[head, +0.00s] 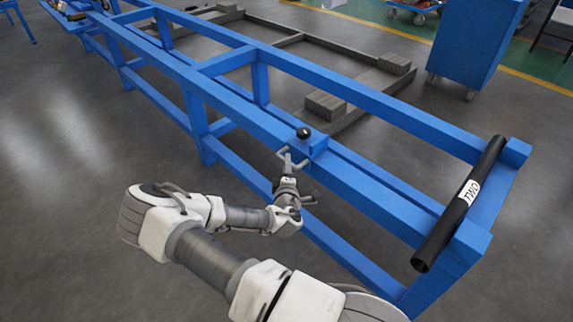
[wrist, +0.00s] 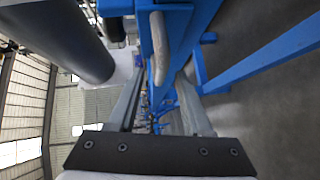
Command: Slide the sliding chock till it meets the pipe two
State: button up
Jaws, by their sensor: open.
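The sliding chock (head: 318,145) is a small blue block on the near rail of the blue frame, with a black ball knob (head: 303,132) at its left side. Pipe two (head: 444,222) is a black tube with a white "TWO" label, lying across the frame's right end. A stretch of bare rail lies between chock and pipe. My gripper (head: 291,158) is open, at the near side of the rail, just below and left of the knob. The wrist view shows the two fingers (wrist: 160,85) apart. Whether they touch the chock or knob I cannot tell.
The long blue frame (head: 230,97) runs from upper left to lower right, with crossbars and legs. Grey beams and blocks (head: 326,105) lie on the floor behind it. A blue cabinet (head: 478,40) on castors stands at upper right. The floor at left is clear.

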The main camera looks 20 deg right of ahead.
jog(key=shift+x, duration=1.3)
grip_shut()
dwell(0.5)
